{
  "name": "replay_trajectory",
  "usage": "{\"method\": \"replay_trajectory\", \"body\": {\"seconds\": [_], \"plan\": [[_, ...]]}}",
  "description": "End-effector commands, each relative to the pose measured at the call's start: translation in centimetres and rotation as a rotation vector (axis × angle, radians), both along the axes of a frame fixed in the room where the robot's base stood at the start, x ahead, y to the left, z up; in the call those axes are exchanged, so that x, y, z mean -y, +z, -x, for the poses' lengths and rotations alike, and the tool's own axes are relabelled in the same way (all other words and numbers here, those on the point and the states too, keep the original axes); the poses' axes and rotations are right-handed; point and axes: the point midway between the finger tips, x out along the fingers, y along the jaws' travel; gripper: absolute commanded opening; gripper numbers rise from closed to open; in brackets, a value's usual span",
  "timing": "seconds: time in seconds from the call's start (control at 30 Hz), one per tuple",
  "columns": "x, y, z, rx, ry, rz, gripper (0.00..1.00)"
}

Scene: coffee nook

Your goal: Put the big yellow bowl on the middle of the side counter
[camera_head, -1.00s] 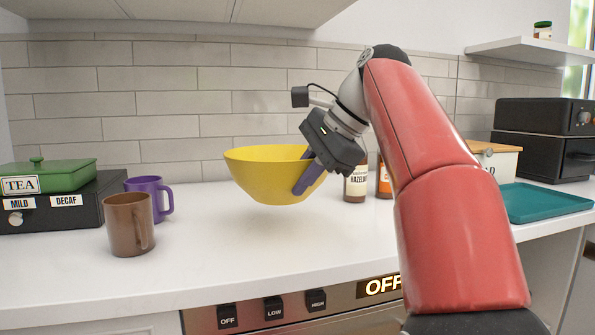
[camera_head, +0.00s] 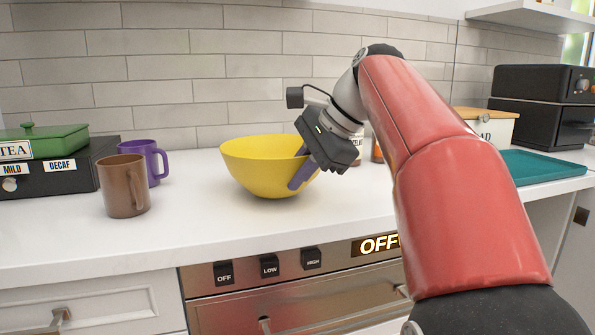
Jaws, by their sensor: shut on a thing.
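The big yellow bowl (camera_head: 258,168) is upright in the middle of the head view, over the white counter (camera_head: 205,222). I cannot tell from this view whether this counter is the side counter.
A brown mug (camera_head: 124,187) and a purple mug (camera_head: 153,160) stand left of the bowl. A black box (camera_head: 75,178) carries a green container (camera_head: 48,141). Bottles (camera_head: 377,150) stand partly hidden behind my arm. A teal tray (camera_head: 540,166) lies right. The front counter is clear.

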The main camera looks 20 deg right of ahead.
Motion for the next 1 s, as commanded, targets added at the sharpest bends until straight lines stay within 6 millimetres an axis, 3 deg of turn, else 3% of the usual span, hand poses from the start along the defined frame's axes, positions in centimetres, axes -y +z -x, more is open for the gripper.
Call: {"method": "replay_trajectory", "body": {"seconds": [0.73, 0.77, 0.8, 0.93, 1.0], "plan": [[0.0, -1.1, 0.0, 0.001, 0.000, 0.000, 0.00], [0.0, -1.1, 0.0, 0.001, 0.000, 0.000, 0.13], [0.0, -1.0, 0.0, 0.001, 0.000, 0.000, 0.18], [0.0, -1.0, 0.0, 0.000, 0.000, 0.000, 0.36], [0.0, -1.1, 0.0, 0.000, 0.000, 0.000, 0.36]]}}
